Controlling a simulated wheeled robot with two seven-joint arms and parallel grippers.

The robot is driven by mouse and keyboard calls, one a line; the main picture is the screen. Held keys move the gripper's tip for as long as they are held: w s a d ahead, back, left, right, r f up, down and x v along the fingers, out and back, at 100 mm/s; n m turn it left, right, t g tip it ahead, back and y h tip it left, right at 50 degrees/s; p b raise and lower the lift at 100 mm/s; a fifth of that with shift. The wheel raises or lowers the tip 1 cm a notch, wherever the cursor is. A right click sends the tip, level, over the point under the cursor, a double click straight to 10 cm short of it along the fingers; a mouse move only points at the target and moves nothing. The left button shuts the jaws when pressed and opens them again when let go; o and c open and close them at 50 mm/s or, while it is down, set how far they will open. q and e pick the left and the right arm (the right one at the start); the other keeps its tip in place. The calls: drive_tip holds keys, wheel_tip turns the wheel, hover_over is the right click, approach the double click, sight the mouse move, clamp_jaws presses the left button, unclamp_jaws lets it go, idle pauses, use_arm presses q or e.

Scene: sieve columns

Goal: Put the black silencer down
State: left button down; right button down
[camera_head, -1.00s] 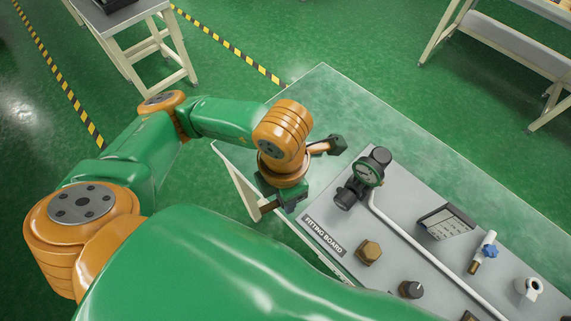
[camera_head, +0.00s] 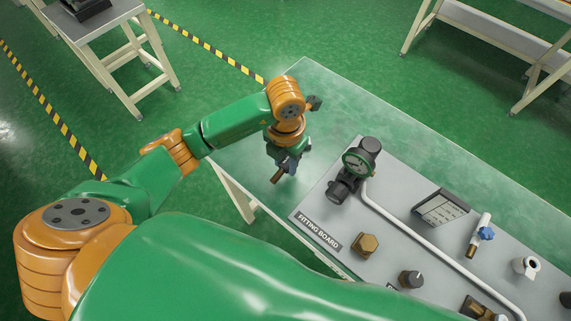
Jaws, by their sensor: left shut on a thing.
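My left gripper (camera_head: 286,165) hangs at the end of the green and orange arm, over the bare green table top to the left of the fitting board. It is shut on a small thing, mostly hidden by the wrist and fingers. A small dark brown end (camera_head: 277,176) shows at the fingertips, and I take the held thing to be the black silencer. I cannot tell whether it touches the table. My right gripper is not in view.
The grey fitting board (camera_head: 318,213) carries a black regulator with a gauge (camera_head: 357,163), a brass hex fitting (camera_head: 364,244), a black knob-like part (camera_head: 411,279), a blue-handled valve (camera_head: 481,236) and a pipe. The green table (camera_head: 345,100) is clear behind the board.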

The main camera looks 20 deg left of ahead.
sight(286, 164)
use_arm(q)
drive_tip(key=shift+w+a+f, duration=0.2)
drive_tip(key=shift+w+f, duration=0.65)
drive_tip(key=shift+f, duration=0.15)
wheel_tip(286, 164, down, 2)
drive_tip(key=shift+w+f+p, duration=0.15)
drive_tip(key=shift+p, duration=0.65)
drive_tip(key=shift+f, duration=0.35)
drive_tip(key=shift+f+b, duration=0.35)
drive_tip(key=shift+b, duration=0.1)
drive_tip(key=c, duration=0.5)
unclamp_jaws()
